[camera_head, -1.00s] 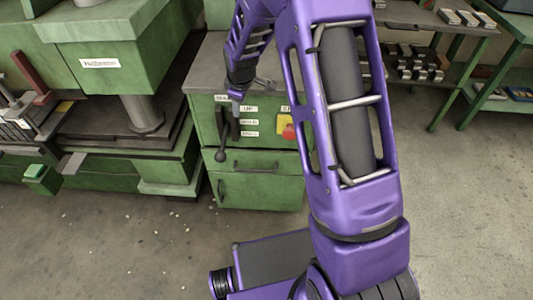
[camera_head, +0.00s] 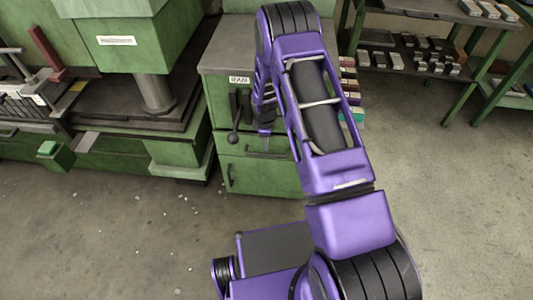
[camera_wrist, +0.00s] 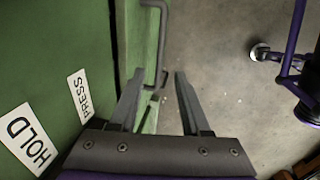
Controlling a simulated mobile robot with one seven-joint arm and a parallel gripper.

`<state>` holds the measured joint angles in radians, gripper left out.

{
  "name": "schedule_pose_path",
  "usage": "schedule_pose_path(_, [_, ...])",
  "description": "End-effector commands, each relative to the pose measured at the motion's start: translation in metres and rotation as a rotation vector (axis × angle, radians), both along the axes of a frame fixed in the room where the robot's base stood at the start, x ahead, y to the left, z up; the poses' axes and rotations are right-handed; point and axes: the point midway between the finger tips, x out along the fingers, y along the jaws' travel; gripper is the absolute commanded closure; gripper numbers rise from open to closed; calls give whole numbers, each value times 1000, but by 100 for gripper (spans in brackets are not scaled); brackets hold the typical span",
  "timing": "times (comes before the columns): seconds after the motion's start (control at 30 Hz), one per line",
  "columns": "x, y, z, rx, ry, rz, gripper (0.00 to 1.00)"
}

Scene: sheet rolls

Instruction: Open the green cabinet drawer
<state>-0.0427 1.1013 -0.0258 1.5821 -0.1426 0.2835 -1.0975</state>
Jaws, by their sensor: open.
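The green cabinet (camera_head: 216,97) stands in the middle of the head view, with a drawer (camera_head: 227,141) below its labelled upper panel. The drawer looks shut. Its dark bar handle (camera_head: 283,154) runs across the front. In the wrist view the handle (camera_wrist: 164,42) is a thin bent bar standing off the green front. My gripper (camera_wrist: 157,74) is open and empty. Its two dark fingers point along the drawer front, and the near end of the handle lies between the fingertips. I cannot tell whether a finger touches it. My arm hides part of the cabinet in the head view.
A black lever (camera_head: 234,120) hangs on the upper panel. A lower cabinet door (camera_head: 255,179) sits beneath the drawer. A green machine (camera_head: 120,45) stands at the left, and a shelf with metal blocks (camera_head: 430,55) at the back right. Floor before the cabinet is clear.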

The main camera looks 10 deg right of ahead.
Motion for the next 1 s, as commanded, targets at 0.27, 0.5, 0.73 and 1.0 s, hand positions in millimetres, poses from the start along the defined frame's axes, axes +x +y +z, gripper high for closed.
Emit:
schedule_pose_path(0.27, [10, -3, -62, 1, 2, 0, 53])
schedule_pose_path(0.5, [17, -5, -91, 0, -1, 0, 53])
schedule_pose_path(0.73, [18, -6, -97, 0, -1, -1, 53])
schedule_pose_path(1.0, [18, -5, -97, 0, -1, 0, 71])
